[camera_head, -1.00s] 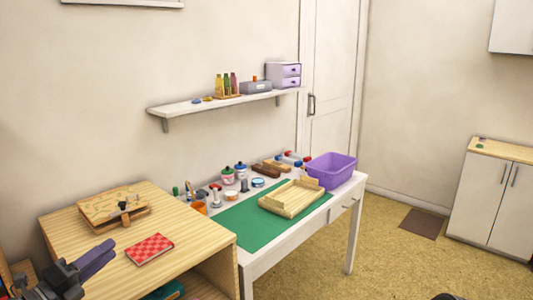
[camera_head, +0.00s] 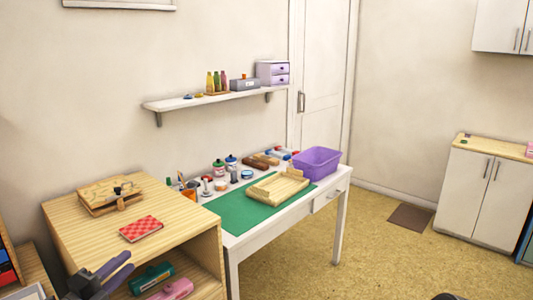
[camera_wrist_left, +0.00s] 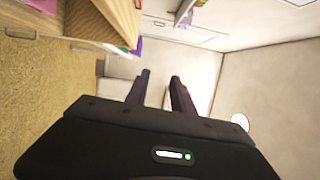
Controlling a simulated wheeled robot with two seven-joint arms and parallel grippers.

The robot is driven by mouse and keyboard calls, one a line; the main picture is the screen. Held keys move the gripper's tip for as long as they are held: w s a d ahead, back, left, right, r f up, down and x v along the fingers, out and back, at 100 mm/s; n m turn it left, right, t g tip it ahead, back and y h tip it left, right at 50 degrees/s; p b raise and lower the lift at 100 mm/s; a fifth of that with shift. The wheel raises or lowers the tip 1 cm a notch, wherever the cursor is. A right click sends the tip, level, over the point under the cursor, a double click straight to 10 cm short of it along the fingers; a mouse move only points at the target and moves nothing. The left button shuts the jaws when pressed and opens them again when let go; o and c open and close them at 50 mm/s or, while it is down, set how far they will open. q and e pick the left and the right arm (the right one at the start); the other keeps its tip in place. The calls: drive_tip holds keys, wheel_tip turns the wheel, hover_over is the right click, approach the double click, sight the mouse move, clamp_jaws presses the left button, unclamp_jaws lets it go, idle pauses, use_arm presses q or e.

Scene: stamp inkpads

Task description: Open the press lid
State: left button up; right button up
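The wooden press (camera_head: 108,196) lies flat on top of the light wood cabinet at the left in the head view. My left gripper (camera_head: 124,264) is at the lower left in the head view, in front of the cabinet and well apart from the press. Its two fingers are spread and empty, as the left wrist view also shows (camera_wrist_left: 159,80). The press cannot be made out in the wrist view. My right gripper is not in view.
A red checked book (camera_head: 141,229) lies on the cabinet top (camera_head: 185,225) near the press. Teal (camera_head: 152,276) and pink (camera_head: 174,290) items sit on the shelf below. To the right, a white table holds a green mat (camera_head: 245,215), a wooden tray (camera_head: 278,187) and a purple basin (camera_head: 316,163).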

use_arm(q)
drive_tip(key=s+d+f+n+g+y, duration=0.1)
drive_tip(key=s+d+f+n+g, duration=0.1)
drive_tip(key=d+f+n, duration=0.5)
drive_tip(key=s+d+f+n+g+y, duration=0.1)
drive_tip(key=d+f+n+g, duration=0.15)
drive_tip(key=f, duration=0.85)
drive_tip(key=s+d+f+n+g+y, duration=0.1)
drive_tip(key=s+d+f+n+g, duration=0.1)
drive_tip(key=d+f+n, duration=0.55)
drive_tip(key=s+d+f+n+g, duration=0.2)
drive_tip(key=s+f, duration=0.3)
drive_tip(key=s, duration=0.4)
drive_tip(key=s+d+f+n+g, duration=0.3)
drive_tip(key=s+d+f+g, duration=0.1)
drive_tip(key=s, duration=0.5)
drive_tip(key=s+d+f+n+g, duration=0.2)
drive_tip(key=s+d+f+g, duration=0.2)
drive_tip(key=s, duration=0.5)
wheel_tip(320, 180, down, 2)
drive_tip(key=shift+d+n+p, duration=0.35)
drive_tip(key=shift+n, duration=0.05)
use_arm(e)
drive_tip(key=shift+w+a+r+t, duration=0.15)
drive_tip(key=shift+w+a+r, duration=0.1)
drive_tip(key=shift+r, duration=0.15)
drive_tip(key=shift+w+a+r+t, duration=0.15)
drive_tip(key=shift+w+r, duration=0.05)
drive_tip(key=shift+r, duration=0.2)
